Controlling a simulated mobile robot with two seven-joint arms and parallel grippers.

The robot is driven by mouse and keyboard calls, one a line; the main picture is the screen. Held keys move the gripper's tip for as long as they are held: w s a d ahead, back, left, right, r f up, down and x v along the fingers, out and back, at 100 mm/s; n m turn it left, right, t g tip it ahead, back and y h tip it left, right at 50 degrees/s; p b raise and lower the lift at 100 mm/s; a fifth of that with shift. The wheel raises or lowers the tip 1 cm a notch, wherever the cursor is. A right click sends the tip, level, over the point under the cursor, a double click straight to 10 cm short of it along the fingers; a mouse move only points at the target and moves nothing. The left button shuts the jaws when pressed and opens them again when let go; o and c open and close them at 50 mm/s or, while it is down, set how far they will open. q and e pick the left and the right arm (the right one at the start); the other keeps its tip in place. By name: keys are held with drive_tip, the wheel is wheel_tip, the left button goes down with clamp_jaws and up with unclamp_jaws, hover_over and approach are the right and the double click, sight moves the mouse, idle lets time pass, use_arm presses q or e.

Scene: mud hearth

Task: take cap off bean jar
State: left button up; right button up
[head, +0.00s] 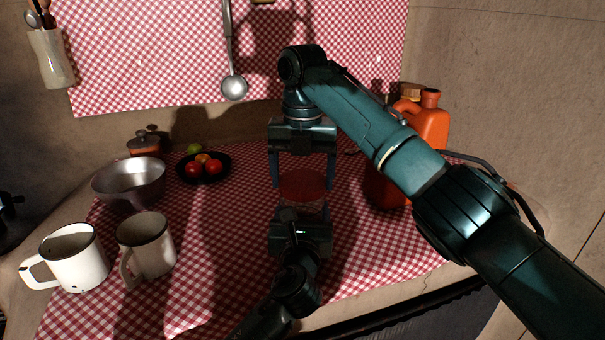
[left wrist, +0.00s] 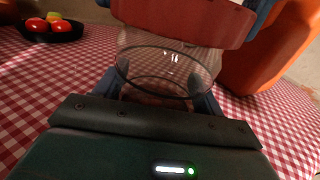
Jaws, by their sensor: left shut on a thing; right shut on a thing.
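The bean jar (left wrist: 165,72) is clear glass and shows best in the left wrist view, between the fingers of my left gripper (left wrist: 157,93). In the head view my left gripper (head: 302,208) comes from below and is shut on the jar, mostly hiding it. The red round cap (head: 303,185) is above the jar, and my right gripper (head: 303,179) is shut on it from above. The cap also shows at the top of the left wrist view (left wrist: 180,22). I make out no beans.
An orange jug (head: 430,125) stands close on the right, partly behind my right arm. A dark bowl of fruit (head: 190,180), a metal bowl (head: 130,182) and two mugs (head: 75,258) (head: 150,245) stand on the left. The checked cloth (head: 225,260) is clear between the mugs and the jar.

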sight(303, 181)
drive_tip(key=shift+r, duration=0.15)
drive_tip(key=shift+r, duration=0.95)
drive_tip(key=shift+r, duration=2)
use_arm(q)
drive_tip(key=o, duration=1.9)
drive_tip(key=shift+o, duration=0.2)
drive_tip(key=shift+s, duration=0.1)
